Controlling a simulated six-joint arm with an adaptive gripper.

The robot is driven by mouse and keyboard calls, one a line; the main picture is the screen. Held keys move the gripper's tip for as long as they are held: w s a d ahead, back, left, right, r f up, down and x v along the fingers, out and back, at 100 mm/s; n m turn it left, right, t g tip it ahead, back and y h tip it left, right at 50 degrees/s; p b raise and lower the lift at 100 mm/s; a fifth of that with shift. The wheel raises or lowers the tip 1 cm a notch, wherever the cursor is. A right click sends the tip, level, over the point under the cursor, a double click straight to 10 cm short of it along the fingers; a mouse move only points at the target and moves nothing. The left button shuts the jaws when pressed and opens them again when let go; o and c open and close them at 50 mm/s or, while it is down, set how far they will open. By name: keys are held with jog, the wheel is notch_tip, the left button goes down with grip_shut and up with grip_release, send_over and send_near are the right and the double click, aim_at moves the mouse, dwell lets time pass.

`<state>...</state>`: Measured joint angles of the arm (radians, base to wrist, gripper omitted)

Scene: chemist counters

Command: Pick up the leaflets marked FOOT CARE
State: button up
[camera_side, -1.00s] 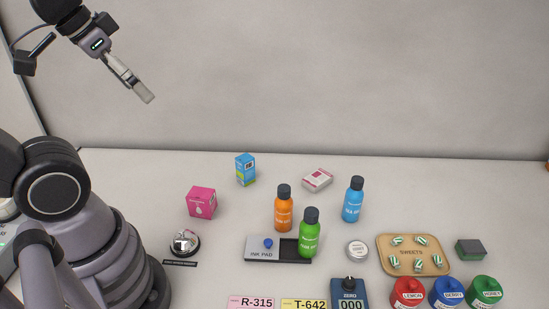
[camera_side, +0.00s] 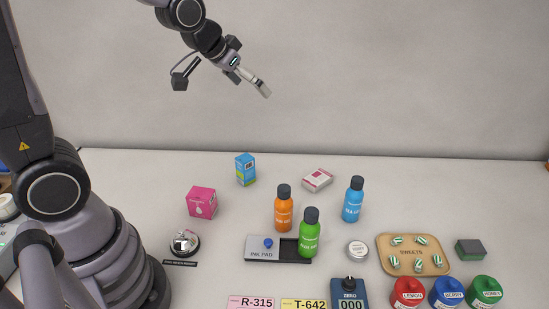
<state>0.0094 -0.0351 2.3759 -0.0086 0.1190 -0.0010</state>
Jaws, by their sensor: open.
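My gripper (camera_side: 264,90) is open and empty, high above the counter and in front of the pale wall. It is seen edge-on, small in the picture. I see no leaflets marked FOOT CARE in this view. A flat white and red pack (camera_side: 318,180) lies at the back of the counter, below and right of my gripper; its print is too small to read.
On the counter stand a pink box (camera_side: 202,203), a blue box (camera_side: 246,169), orange (camera_side: 284,208), green (camera_side: 309,233) and blue (camera_side: 353,200) bottles, an ink pad (camera_side: 262,254), a bell (camera_side: 185,243), a sweets board (camera_side: 383,243) and several lidded jars (camera_side: 447,293). The back right is clear.

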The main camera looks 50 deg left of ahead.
jog(key=w+f+t, duration=0.1)
jog(key=w+f, duration=0.9)
jog(key=f, duration=0.1)
jog(key=t, duration=0.2)
send_near(317, 177)
jog(key=x, duration=1)
jog(key=shift+d+f, duration=0.1)
jog(key=shift+c, duration=0.2)
jog(key=c, duration=1.2)
